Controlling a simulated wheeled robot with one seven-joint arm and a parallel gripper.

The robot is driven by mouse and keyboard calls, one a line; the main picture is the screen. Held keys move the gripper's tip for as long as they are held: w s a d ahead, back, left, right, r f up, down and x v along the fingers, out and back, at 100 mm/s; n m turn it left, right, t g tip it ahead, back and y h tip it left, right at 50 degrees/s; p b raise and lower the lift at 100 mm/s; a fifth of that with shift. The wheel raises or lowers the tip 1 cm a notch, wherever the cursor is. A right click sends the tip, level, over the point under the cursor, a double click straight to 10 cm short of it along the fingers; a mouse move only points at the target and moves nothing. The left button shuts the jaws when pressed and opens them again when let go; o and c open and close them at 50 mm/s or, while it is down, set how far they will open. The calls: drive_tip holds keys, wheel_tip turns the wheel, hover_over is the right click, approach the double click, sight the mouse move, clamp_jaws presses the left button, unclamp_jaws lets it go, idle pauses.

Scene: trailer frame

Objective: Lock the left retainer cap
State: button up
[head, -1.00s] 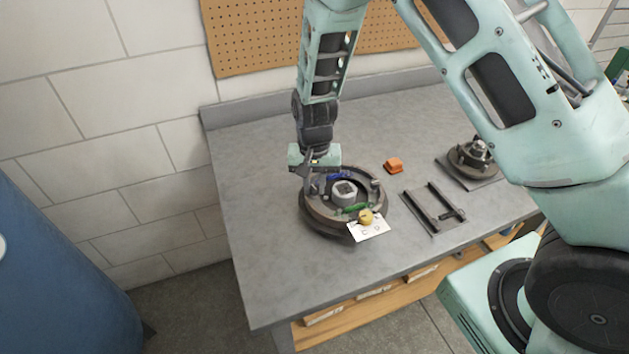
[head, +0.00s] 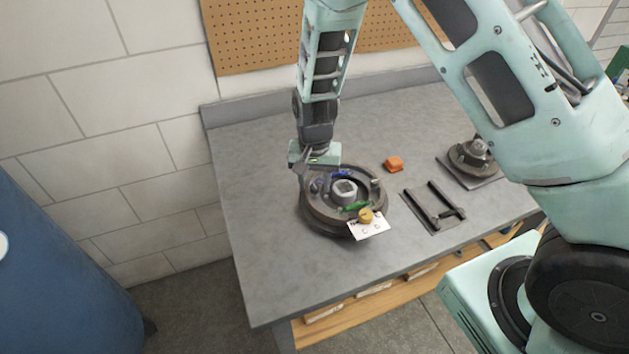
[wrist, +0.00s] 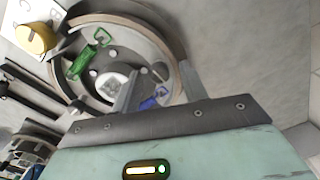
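The round brake assembly (head: 378,222) lies on the bench, with a grey hub (head: 344,192) at its centre, a blue spring (head: 341,174) and a green spring (head: 356,207). My gripper (head: 311,176) is over its left rim, pointing down. In the wrist view my gripper's fingers (wrist: 160,88) are spread apart, with the blue spring (wrist: 154,101) visible between them and nothing clearly held. The green spring (wrist: 92,54) is at upper left there. A small grey round part (wrist: 144,72) shows between the fingertips; I cannot tell whether it is the left retainer cap.
A yellow round piece (head: 365,215) sits on a white card (head: 371,230) at the assembly's front edge. The bench's left front is clear.

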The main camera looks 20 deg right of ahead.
sight(315, 186)
drive_tip(key=shift+r, duration=0.15)
wheel_tip(315, 186, up, 17)
drive_tip(key=b, duration=0.2)
idle(0.6)
